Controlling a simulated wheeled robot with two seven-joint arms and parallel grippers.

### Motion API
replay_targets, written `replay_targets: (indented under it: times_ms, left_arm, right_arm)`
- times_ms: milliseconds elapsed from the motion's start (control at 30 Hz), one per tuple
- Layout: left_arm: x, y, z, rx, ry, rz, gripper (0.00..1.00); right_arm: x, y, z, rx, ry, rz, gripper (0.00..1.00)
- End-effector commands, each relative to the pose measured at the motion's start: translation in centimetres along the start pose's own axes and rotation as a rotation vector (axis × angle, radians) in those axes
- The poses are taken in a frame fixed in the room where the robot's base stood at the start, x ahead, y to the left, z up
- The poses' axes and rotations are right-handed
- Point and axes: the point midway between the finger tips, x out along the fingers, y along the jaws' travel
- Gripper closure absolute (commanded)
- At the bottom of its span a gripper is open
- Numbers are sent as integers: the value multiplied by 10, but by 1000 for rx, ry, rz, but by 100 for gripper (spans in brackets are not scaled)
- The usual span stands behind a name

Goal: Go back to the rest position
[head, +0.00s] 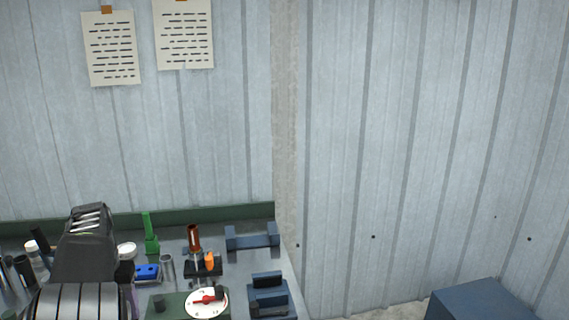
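Neither of my grippers can be made out in the head view. A dark grey ribbed shape (86,245) rises at the lower left in front of the bench. I cannot tell whether it is part of my arm. The grey workbench (222,272) fills the lower left, with a green raised back edge. No exhaust muffler can be clearly made out.
On the bench stand a white dial with a red pointer (206,302), a red-and-orange tool on a black stand (195,240), a green upright piece (150,238) and blue-grey holders (252,237). A blue box (482,301) stands lower right. Paper sheets (111,48) hang on the corrugated wall.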

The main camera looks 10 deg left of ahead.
Motion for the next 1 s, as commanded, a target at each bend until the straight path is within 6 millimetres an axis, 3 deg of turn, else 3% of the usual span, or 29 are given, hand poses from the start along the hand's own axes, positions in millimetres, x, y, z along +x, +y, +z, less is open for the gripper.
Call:
replay_targets:
  times_ms: [167, 367, 467, 567, 667, 767, 900, 1000]
  left_arm:
    - [6, 11, 14, 216, -62, 47, 41]
    - [32, 8, 31, 613, -121, 125, 41]
    - [65, -6, 36, 924, -135, 179, 41]
    - [114, -29, 34, 1314, -130, 239, 41]
    - [173, -59, 16, 1727, -109, 284, 41]
    - [233, -97, -18, 2144, -93, 309, 41]
    - [301, -153, -85, 2644, -115, 307, 41]
    - [336, -193, -145, 2928, -181, 280, 41]
  right_arm:
    - [0, 0, 1, 0, -1, 0, 64]
    - [0, 0, 0, -1, 1, -1, 64]
    - [1, 0, 0, -1, 2, -1, 64]
    - [2, 0, 0, -2, 3, -2, 64]
    - [5, 1, 0, -3, 5, -3, 64]
    - [9, 1, 0, -4, 6, -5, 64]
    - [13, 2, -1, -5, 8, -7, 64]
    - [17, 3, -1, -6, 9, -8, 64]
